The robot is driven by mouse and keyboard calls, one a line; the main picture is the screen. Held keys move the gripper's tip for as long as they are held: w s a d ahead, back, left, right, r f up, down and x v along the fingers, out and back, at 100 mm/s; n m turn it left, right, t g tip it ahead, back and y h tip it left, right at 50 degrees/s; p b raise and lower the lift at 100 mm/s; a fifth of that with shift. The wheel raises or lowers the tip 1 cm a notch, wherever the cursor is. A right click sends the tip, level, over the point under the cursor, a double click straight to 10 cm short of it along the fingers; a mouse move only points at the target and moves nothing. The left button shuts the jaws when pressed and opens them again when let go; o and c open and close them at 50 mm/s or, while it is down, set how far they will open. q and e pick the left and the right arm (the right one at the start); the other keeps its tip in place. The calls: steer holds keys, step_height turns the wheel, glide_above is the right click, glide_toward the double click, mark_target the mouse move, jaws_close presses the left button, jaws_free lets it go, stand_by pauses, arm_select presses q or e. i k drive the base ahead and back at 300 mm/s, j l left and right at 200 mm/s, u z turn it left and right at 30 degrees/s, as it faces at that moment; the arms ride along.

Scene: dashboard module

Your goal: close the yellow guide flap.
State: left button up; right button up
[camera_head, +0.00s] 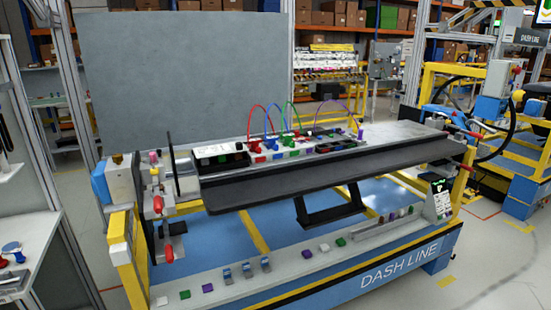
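A long dark dashboard module (330,172) lies across a workstation. Behind its front edge is a light rail carrying small coloured connectors, with red, blue, green and purple wires (335,103) looped above it. I cannot single out a yellow guide flap at this size, nor tell whether it is open. Neither of my grippers is in view.
Red-handled clamps (158,204) stand at the station's left end. A light front ledge (300,262) holds several small coloured parts. A large grey panel (190,75) rises behind. A side table (30,250) stands at left. Floor at the lower right is clear.

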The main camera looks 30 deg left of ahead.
mark_target(356, 129)
steer(key=u, duration=0.95)
steer(key=i+l+u, duration=0.1)
steer(key=l+u, duration=0.25)
steer(key=i+l+u, duration=0.1)
steer(key=l+u, duration=0.25)
steer(key=l, duration=0.15)
steer(key=l+u, duration=0.45)
steer(key=l, duration=0.55)
steer(key=k+l+u, duration=0.1)
steer(key=l, duration=0.5)
steer(key=k+l, duration=0.1)
steer(key=l, duration=0.55)
steer(key=l+u, duration=0.15)
steer(key=l, duration=0.5)
steer(key=k+l, duration=0.1)
steer(key=l, duration=0.75)
steer(key=k+l, duration=0.15)
steer(key=l, duration=0.75)
steer(key=i+l, duration=0.15)
steer(key=l, duration=0.25)
steer(key=i+l, duration=0.1)
steer(key=l, duration=0.3)
steer(key=i+l, duration=0.15)
steer(key=l, duration=0.25)
